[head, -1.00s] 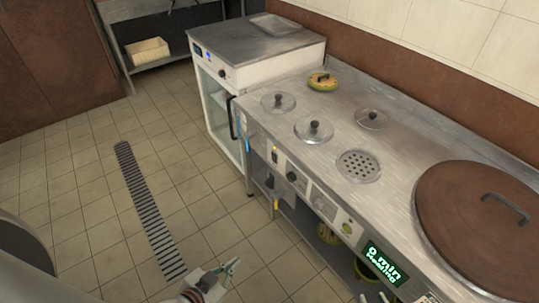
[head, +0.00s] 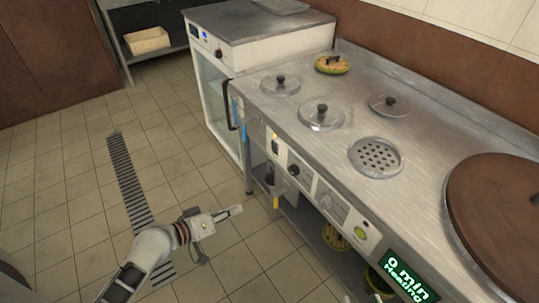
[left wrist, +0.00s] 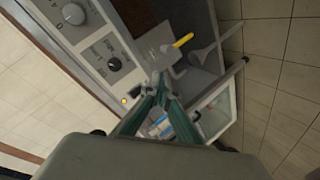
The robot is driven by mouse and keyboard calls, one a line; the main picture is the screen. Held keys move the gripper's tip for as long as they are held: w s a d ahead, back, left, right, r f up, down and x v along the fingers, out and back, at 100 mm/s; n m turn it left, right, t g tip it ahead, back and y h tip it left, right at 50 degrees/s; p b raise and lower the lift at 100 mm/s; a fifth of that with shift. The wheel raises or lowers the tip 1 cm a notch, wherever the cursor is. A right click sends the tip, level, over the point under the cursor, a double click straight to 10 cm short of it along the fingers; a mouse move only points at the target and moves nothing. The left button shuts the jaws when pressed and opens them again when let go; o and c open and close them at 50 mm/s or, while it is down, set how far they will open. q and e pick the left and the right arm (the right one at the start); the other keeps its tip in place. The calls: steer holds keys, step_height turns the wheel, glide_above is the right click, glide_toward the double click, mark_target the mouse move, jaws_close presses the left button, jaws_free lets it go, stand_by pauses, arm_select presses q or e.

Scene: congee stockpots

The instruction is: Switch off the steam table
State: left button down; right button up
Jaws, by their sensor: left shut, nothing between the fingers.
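The steel steam table (head: 300,112) runs along the wall, with lids on its top. Its front panel carries a small dark switch (head: 275,146) with an amber light, a black knob (head: 293,169), a grey dial and a green button. The left wrist view shows the lit amber lamp (left wrist: 124,101) and the black knob (left wrist: 114,64). My left gripper (head: 236,211) is shut and empty, in front of and apart from the panel. Its green fingers (left wrist: 158,82) partly cover the wrist view near the switch.
A black handle (head: 231,108) and a blue item (head: 239,112) stick out at the table's left end. A yellow-tipped utensil (head: 276,201) hangs below the panel. A white glass-door cabinet (head: 215,85) adjoins.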

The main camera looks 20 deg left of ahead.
arm_select(q)
steer(key=w+a+f+n+t+h+b, duration=0.1)
steer(key=w+a+f+n+h+b, duration=0.1)
steer(key=w+f+n+h+b, duration=0.3)
steer(key=w+a+r+n+t+b, duration=0.1)
steer(key=w+a+r+b, duration=0.3)
steer(key=r, duration=0.4)
steer(key=shift+w+r+n+t+h+b, duration=0.35)
steer(key=shift+w+t+b, duration=0.4)
steer(key=shift+w, duration=0.5)
arm_select(e)
steer(key=a+f, duration=0.1)
steer(key=f+m, duration=0.1)
steer(key=f, duration=0.1)
steer(key=s+a+f+m, duration=0.1)
steer(key=shift+a+f+y, duration=0.3)
steer(key=shift+a+f, duration=0.05)
steer(key=shift+f, duration=0.05)
arm_select(q)
steer(key=shift+f, duration=0.1)
glide_toward(272, 146)
steer(key=x, duration=0.5)
steer(key=shift+d, duration=0.2)
steer(key=shift+x, duration=0.8)
arm_select(e)
steer(key=shift+s+a+f+m, duration=0.1)
steer(key=shift+s+m, duration=0.05)
steer(key=shift+m, duration=0.15)
